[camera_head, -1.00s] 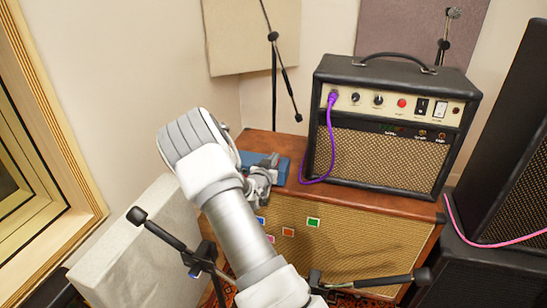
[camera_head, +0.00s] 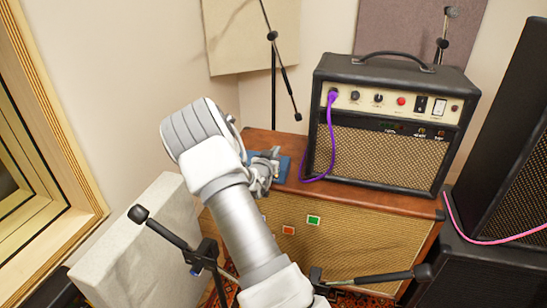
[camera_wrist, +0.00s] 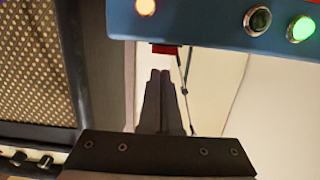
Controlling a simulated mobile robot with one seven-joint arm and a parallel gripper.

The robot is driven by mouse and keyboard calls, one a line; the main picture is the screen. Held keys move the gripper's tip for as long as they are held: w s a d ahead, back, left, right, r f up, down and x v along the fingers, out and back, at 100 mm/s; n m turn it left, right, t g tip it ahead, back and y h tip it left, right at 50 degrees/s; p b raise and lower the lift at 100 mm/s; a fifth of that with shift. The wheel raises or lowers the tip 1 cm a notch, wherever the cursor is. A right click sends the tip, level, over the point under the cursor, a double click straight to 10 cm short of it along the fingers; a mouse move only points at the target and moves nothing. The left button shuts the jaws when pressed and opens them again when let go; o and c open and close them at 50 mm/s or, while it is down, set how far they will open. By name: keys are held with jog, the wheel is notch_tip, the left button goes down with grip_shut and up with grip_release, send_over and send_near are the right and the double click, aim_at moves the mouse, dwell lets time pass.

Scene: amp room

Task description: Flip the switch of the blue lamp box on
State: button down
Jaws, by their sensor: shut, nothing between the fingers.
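The blue lamp box (camera_head: 284,171) stands on the brown cabinet, left of the amp, partly hidden behind my gripper in the head view. In the wrist view the blue box (camera_wrist: 215,22) fills the top right, with a glowing orange lamp (camera_wrist: 146,7), a dark lamp (camera_wrist: 258,20) and a glowing green lamp (camera_wrist: 301,28). A small red part (camera_wrist: 165,48) shows at its lower edge; I cannot tell if it is the switch or its position. My gripper (camera_wrist: 160,73) is shut and empty, its tips just below the red part. Contact cannot be told.
The black amp (camera_head: 390,148) with a purple cable (camera_head: 328,150) stands close right of the box. The brown cabinet (camera_head: 350,240) is below. Microphone stands (camera_head: 165,232) are in front, and a grey panel (camera_head: 130,240) is left. Black speakers (camera_head: 510,190) are far right.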

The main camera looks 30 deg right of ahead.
notch_tip(320, 180, up, 2)
jog(key=shift+r, duration=0.15)
jog(key=r+p+v, duration=0.1)
jog(key=p+v, duration=0.1)
jog(key=v, duration=0.7)
jog(key=shift+r, duration=0.15)
jog(key=shift+s+a, duration=0.1)
jog(key=shift+a, duration=0.1)
